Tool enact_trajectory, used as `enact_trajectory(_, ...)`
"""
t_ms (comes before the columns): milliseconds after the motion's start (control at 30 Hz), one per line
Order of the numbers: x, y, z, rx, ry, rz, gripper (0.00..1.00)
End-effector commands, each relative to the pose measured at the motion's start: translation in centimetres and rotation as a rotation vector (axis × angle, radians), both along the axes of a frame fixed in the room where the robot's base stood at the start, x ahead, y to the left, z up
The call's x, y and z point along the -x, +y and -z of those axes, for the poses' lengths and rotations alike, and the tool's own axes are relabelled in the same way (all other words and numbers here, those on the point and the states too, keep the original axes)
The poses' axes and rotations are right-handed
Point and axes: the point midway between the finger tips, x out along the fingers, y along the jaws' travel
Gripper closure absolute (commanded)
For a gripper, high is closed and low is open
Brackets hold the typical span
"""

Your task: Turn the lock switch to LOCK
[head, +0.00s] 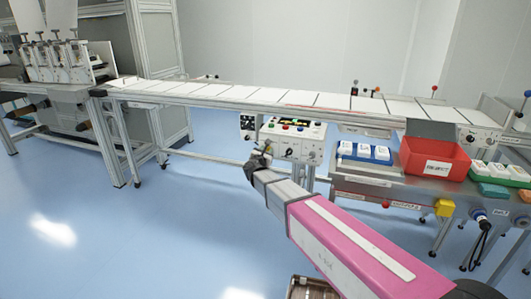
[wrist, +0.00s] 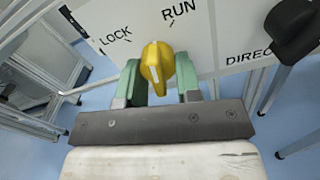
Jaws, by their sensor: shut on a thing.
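The lock switch is a yellow knob (wrist: 157,66) with a white mark, on a white panel face in the wrist view. The word LOCK (wrist: 115,38) is printed up and left of it, and RUN (wrist: 180,10) up and right. The knob's upper end lies between the two words; I cannot tell exactly where it points. My gripper (wrist: 160,85) has its green fingers on either side of the knob and is shut on it. In the head view my gripper (head: 262,157) is at the left part of the control panel (head: 310,151) and hides the knob.
A black knob (wrist: 292,28) sticks out on the right, beside the word DIRECT, partly cut off. A conveyor (head: 240,97) runs above the panel. The floor at left is clear.

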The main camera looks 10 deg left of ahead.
Motion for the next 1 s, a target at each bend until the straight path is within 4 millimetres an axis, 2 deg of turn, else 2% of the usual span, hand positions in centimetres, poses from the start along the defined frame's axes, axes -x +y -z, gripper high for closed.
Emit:
enact_trajectory(700, 0.05, -0.64, -0.08, 0.669, 0.053, -0.001, 0.92)
enact_trajectory(1000, 0.04, -0.79, -0.19, 0.876, 0.069, -0.001, 0.92)
